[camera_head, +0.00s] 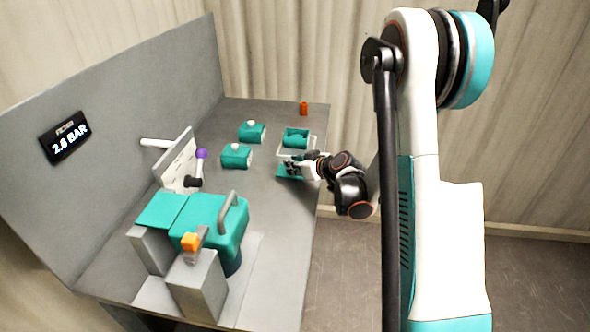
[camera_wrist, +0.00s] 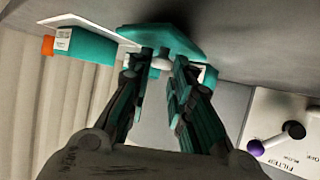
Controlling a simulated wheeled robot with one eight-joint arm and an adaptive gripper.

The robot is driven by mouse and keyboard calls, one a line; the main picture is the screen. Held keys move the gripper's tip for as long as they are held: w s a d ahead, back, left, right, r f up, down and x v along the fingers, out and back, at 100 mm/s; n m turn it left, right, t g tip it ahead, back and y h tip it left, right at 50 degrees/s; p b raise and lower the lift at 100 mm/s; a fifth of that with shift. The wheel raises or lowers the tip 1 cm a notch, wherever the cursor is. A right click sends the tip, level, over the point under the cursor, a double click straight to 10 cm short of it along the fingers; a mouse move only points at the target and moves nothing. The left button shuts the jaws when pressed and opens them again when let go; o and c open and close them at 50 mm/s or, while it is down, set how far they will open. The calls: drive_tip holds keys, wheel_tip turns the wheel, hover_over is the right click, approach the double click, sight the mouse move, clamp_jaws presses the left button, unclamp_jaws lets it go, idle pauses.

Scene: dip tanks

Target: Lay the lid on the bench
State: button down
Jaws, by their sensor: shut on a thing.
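My gripper (camera_wrist: 160,68) is shut on the pale knob (camera_wrist: 161,63) of a flat teal lid (camera_wrist: 180,36), which fills the top middle of the wrist view. In the head view my gripper (camera_head: 304,168) is over the right edge of the grey bench (camera_head: 277,220), and part of the teal lid (camera_head: 283,173) shows beside the fingers. The bench also shows in the wrist view (camera_wrist: 235,60). Whether the lid touches the bench is hard to tell.
An open-looking teal tank (camera_head: 296,138) stands in a pale frame behind the gripper. Two teal boxes with pale knobs (camera_head: 252,132) (camera_head: 236,156) stand to its left. An orange item (camera_head: 304,108) is at the back. A filter panel (camera_head: 178,163) and large teal housing (camera_head: 215,213) are nearer left.

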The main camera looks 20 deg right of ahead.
drive_tip(key=shift+f, duration=0.4)
drive_tip(key=shift+r, duration=0.1)
drive_tip(key=c, duration=1.4)
unclamp_jaws()
drive_tip(key=shift+c, duration=0.2)
drive_tip(key=shift+s+r, duration=0.1)
drive_tip(key=p+v, duration=0.2)
drive_tip(key=v, duration=1)
drive_tip(key=shift+p, duration=0.4)
